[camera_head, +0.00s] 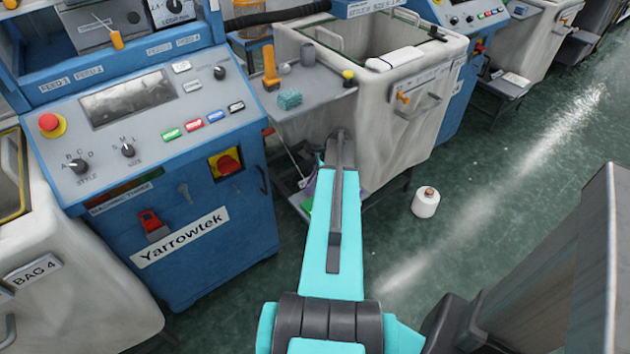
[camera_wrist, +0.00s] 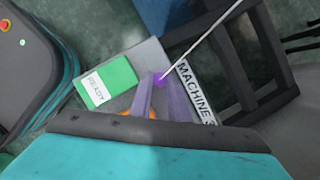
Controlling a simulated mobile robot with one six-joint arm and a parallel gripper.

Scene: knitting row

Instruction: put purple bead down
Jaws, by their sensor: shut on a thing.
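The small purple bead (camera_wrist: 160,79) shows in the wrist view at the tips of my gripper (camera_wrist: 163,88), which is shut on it. A thin pale rod (camera_wrist: 205,36) runs from the bead up and to the right; I cannot tell if it is joined to it. The bead is over or near a grey surface (camera_wrist: 146,54); contact is unclear.
Beside the bead lie a green card marked READY (camera_wrist: 107,80) and a plate lettered MACHINE (camera_wrist: 196,88). An orange thing is partly hidden behind the fingers. A blue Yarrowtek machine (camera_head: 200,262) stands left. A white cone (camera_head: 425,203) stands on open floor.

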